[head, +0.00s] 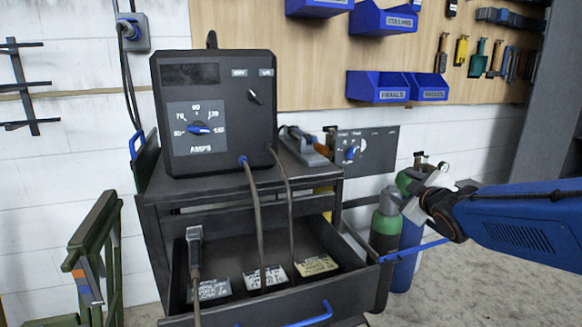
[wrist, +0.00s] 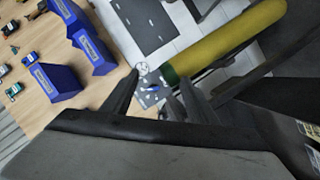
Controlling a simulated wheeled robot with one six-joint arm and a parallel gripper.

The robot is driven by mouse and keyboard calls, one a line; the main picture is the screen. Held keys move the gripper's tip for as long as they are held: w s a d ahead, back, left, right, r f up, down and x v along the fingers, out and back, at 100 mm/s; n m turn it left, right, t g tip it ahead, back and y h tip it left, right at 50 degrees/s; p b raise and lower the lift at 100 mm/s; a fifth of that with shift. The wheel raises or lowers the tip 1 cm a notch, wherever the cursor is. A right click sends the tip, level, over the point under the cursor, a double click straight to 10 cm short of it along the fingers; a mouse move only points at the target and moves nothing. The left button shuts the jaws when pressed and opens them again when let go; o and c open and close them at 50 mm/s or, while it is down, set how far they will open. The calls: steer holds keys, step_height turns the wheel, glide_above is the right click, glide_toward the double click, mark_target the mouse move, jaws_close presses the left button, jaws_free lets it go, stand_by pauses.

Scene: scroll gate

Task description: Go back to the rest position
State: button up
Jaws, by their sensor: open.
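My blue arm comes in from the right in the head view, and my gripper (head: 416,187) is at its left end, in front of the gas cylinders. In the wrist view my gripper (wrist: 156,95) shows two dark fingers spread apart with nothing between them. The gripper is open and empty.
A dark welding machine (head: 217,112) stands on a cart whose drawer (head: 335,284) is open, with labels inside. A green-topped cylinder (head: 385,224) stands right of it. Blue bins (head: 378,87) and tools hang on the board. A green frame (head: 95,245) is at left. Floor (head: 480,290) at right looks clear.

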steer(key=s+a+f+m+g, duration=0.1)
steer(key=s+f+m+g, duration=0.2)
steer(key=s, duration=0.8)
steer(key=s+a+f+m+g, duration=0.1)
steer(key=s+f+m+g, duration=0.3)
steer(key=s+f, duration=0.3)
steer(key=s+a+f+m+g, duration=0.1)
steer(key=s+f+m+g, duration=0.2)
steer(key=s, duration=1.2)
step_height(320, 180, down, 2)
steer(key=shift+s+a+f+m+g+h, duration=0.15)
steer(key=shift+s+m+g+h, duration=0.05)
steer(key=shift+m+g+h, duration=0.1)
steer(key=shift+c, duration=0.3)
